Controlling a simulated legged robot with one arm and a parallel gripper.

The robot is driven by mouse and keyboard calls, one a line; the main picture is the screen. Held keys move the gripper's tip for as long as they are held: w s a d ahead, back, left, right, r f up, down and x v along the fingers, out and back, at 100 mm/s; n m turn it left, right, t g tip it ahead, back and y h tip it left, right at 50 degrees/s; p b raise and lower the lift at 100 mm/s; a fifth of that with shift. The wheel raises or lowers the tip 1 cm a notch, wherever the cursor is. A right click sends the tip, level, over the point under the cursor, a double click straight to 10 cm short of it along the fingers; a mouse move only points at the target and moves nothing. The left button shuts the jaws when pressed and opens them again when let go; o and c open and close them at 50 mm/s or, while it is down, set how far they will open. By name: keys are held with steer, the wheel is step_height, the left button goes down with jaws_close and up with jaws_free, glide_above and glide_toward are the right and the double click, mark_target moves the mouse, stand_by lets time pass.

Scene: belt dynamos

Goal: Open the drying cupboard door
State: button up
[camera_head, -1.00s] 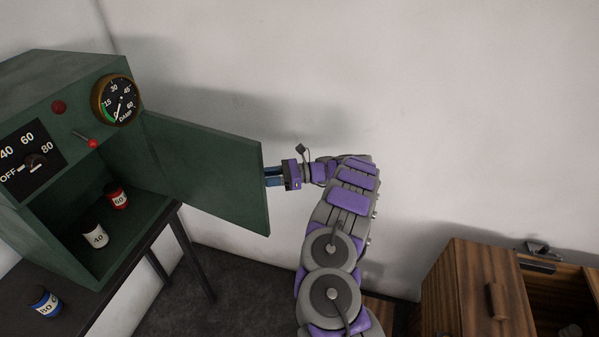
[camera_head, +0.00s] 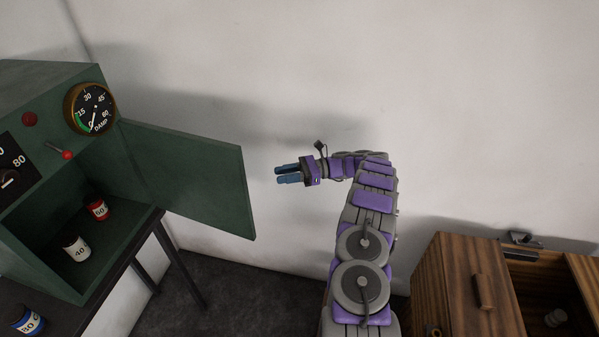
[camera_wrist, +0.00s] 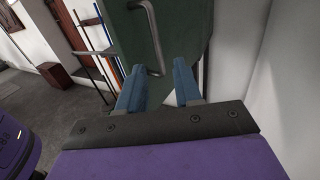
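The green drying cupboard (camera_head: 50,90) stands at the left in the head view. Its door (camera_head: 195,180) is swung wide open to the right, so the inside shows. A white jar (camera_head: 76,248) and a red jar (camera_head: 97,208) stand inside. My gripper (camera_head: 286,174) is to the right of the door's free edge, apart from it, with its two blue fingers parted and nothing between them. In the wrist view, the door (camera_wrist: 190,35) is ahead of my fingers, and its grey bar handle (camera_wrist: 153,38) shows beyond the gap between them.
A blue jar (camera_head: 28,319) stands on the dark table (camera_head: 110,290) beside the cupboard. A wooden cabinet (camera_head: 460,285) with an open top section is at the lower right. Bare wall is behind my arm.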

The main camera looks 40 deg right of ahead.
steer(key=v, duration=0.5)
steer(key=shift+d+f, duration=0.1)
steer(key=shift+d, duration=0.2)
steer(key=shift+a, duration=0.3)
stand_by(0.3)
